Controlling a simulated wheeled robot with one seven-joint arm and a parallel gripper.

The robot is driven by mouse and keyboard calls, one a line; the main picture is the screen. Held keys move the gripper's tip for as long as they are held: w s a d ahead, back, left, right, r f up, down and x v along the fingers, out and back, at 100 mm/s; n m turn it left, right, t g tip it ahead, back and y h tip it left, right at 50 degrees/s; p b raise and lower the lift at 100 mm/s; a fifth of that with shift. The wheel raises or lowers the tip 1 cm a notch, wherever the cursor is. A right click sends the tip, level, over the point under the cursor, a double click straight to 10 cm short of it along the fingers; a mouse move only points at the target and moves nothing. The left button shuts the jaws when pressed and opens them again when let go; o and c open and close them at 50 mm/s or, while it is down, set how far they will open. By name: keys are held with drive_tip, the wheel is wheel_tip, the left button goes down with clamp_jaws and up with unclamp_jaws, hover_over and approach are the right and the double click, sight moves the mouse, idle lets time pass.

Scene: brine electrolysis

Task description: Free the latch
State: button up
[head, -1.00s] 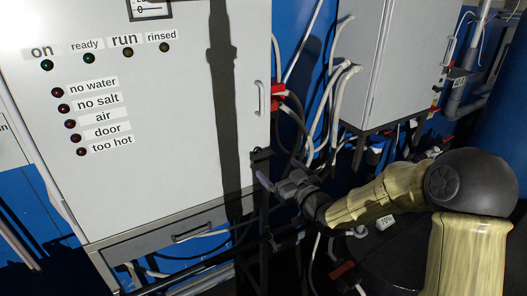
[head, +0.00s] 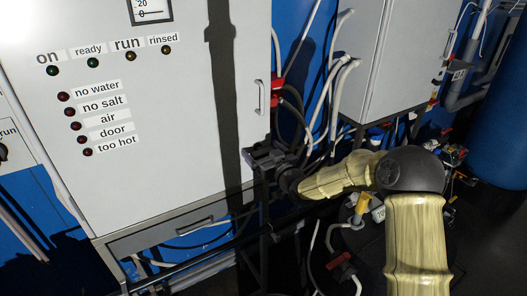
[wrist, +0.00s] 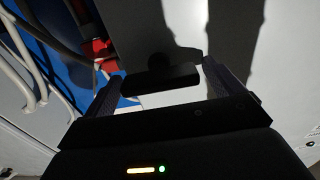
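The latch (wrist: 160,80) shows in the wrist view as a short dark bar against the pale door of the cabinet. It lies between the two fingers of my gripper (wrist: 163,80). The fingers stand wide apart, one at each end of the bar; I cannot tell whether they touch it. In the head view my gripper (head: 262,158) is at the right edge of the white cabinet (head: 180,110), below the door handle (head: 259,97). It hides the latch there.
Red-handled valves (head: 277,86) and pale hoses (head: 338,85) run just right of the cabinet. A second grey cabinet (head: 405,60) stands further right. Pipes and a frame lie below my arm. A dark round lid (head: 365,240) is at the lower right.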

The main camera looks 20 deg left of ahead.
drive_tip(key=c, duration=0.9)
drive_tip(key=shift+o, duration=0.2)
drive_tip(key=shift+f+b, duration=0.1)
drive_tip(key=shift+b, duration=0.65)
drive_tip(key=n+b, duration=0.2)
drive_tip(key=b, duration=0.2)
drive_tip(key=shift+a+f, duration=0.1)
drive_tip(key=shift+f, duration=0.05)
drive_tip(key=n+b, duration=0.4)
drive_tip(key=b, duration=0.4)
drive_tip(key=shift+s+n, duration=0.15)
drive_tip(key=shift+n, duration=0.15)
drive_tip(key=n+b, duration=0.3)
drive_tip(key=b, duration=0.1)
drive_tip(key=n+b, duration=0.2)
drive_tip(key=b, duration=0.2)
drive_tip(key=shift+s+a+f+n+b, duration=0.1)
drive_tip(key=shift+f+n+b, duration=0.05)
drive_tip(key=shift+n+b, duration=0.25)
drive_tip(key=n+b, duration=0.4)
drive_tip(key=n, duration=0.1)
drive_tip(key=shift+b, duration=0.35)
drive_tip(key=shift+n, duration=0.4)
